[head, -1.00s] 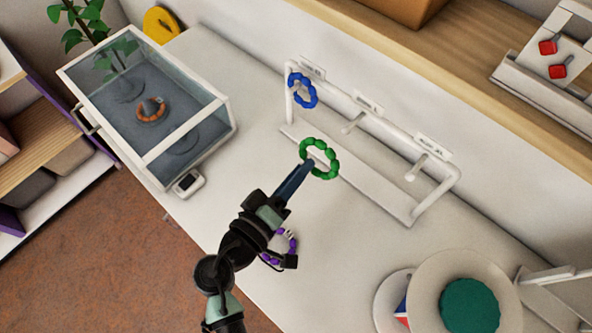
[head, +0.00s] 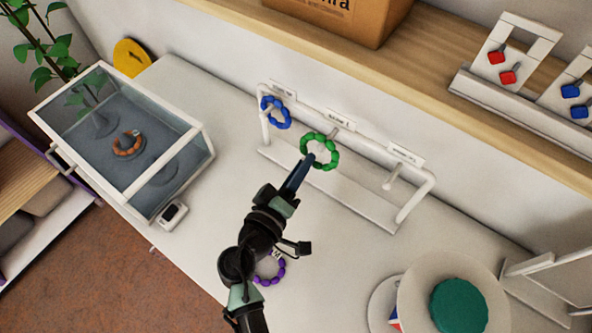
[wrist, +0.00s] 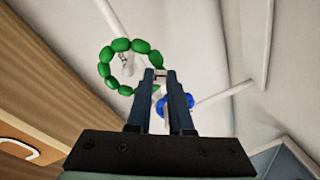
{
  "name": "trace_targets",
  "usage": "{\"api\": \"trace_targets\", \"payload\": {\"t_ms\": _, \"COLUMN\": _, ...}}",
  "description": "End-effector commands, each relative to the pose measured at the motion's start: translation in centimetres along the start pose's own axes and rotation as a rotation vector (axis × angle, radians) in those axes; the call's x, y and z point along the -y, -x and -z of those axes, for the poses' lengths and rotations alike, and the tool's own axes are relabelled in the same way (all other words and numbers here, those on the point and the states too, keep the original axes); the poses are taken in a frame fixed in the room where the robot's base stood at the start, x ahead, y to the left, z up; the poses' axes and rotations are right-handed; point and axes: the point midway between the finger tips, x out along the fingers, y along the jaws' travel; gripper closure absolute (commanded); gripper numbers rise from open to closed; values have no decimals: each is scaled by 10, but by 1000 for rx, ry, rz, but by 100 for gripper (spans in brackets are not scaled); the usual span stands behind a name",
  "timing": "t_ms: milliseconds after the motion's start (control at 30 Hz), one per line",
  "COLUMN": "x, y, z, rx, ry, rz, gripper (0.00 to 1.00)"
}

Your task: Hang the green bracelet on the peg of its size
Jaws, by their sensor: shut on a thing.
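The green bracelet (head: 334,158) is a beaded ring, held upright at the tips of my gripper (head: 311,158) in front of the white rack's middle peg (head: 335,131). In the wrist view the green bracelet (wrist: 105,69) stands left of my gripper's fingertips (wrist: 160,75), which are shut on its edge. A white peg shows in line with the ring's opening; I cannot tell whether it passes through. The blue bracelet (head: 284,122) hangs on the rack's left peg; it is partly hidden behind my fingers in the wrist view (wrist: 180,104). The right peg (head: 391,181) is bare.
The white rack (head: 380,217) has small labels above its pegs, too small to read. A purple bracelet (head: 264,280) lies on the table partly behind my arm. A glass-lidded case (head: 205,160) holds an orange bracelet (head: 127,152). A round stand with a green top (head: 460,305) is at lower right.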

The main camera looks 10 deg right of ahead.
Motion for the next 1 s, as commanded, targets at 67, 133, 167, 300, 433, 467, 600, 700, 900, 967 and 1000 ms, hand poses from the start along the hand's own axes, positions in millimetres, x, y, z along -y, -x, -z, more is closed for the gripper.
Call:
{"api": "trace_targets", "payload": {"t_ms": 67, "x": -2, "y": -6, "z": -1, "rx": 2, "ry": 0, "rz": -2, "gripper": 100}}
{"api": "trace_targets", "payload": {"t_ms": 133, "x": -2, "y": -11, "z": -1, "rx": 1, "ry": 0, "rz": -2, "gripper": 100}}
{"api": "trace_targets", "payload": {"t_ms": 167, "x": -3, "y": -13, "z": -1, "rx": 1, "ry": 0, "rz": -2, "gripper": 100}}
{"api": "trace_targets", "payload": {"t_ms": 300, "x": -4, "y": -23, "z": -1, "rx": 1, "ry": 0, "rz": -2, "gripper": 100}}
{"api": "trace_targets", "payload": {"t_ms": 433, "x": -2, "y": -31, "z": -4, "rx": 1, "ry": 0, "rz": -1, "gripper": 100}}
{"api": "trace_targets", "payload": {"t_ms": 467, "x": 1, "y": -31, "z": -5, "rx": 0, "ry": 0, "rz": -1, "gripper": 100}}
{"api": "trace_targets", "payload": {"t_ms": 600, "x": 5, "y": -33, "z": -8, "rx": 0, "ry": -1, "rz": -1, "gripper": 100}}
{"api": "trace_targets", "payload": {"t_ms": 700, "x": 6, "y": -34, "z": -9, "rx": 0, "ry": -1, "rz": -1, "gripper": 100}}
{"api": "trace_targets", "payload": {"t_ms": 900, "x": 7, "y": -34, "z": -9, "rx": 0, "ry": 0, "rz": -1, "gripper": 100}}
{"api": "trace_targets", "payload": {"t_ms": 967, "x": 7, "y": -34, "z": -9, "rx": 0, "ry": 0, "rz": -1, "gripper": 100}}
{"api": "trace_targets", "payload": {"t_ms": 1000, "x": 7, "y": -34, "z": -9, "rx": 0, "ry": 0, "rz": -1, "gripper": 100}}
